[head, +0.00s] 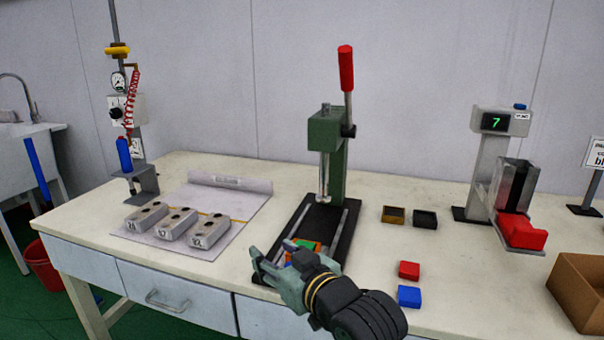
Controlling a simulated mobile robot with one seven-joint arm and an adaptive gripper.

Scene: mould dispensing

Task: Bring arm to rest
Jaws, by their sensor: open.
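My gripper (272,262) is open, low over the front of the workbench (160,185), with my dark wrist behind it toward the lower right. A green press (326,140) with a red-handled lever (346,70) stands beyond it on a black base (318,222). Small coloured pieces, green and orange among them, show just behind the gripper at the front of the base. The gripper partly hides them, and I cannot tell whether it touches them.
Labelled grey moulds (178,224) sit on a pale mat at left, near a dispenser stand (142,180). Red (409,270) and blue (409,296) blocks lie right of the press. A display device (495,150) reading 7 and a cardboard box (580,290) stand farther right.

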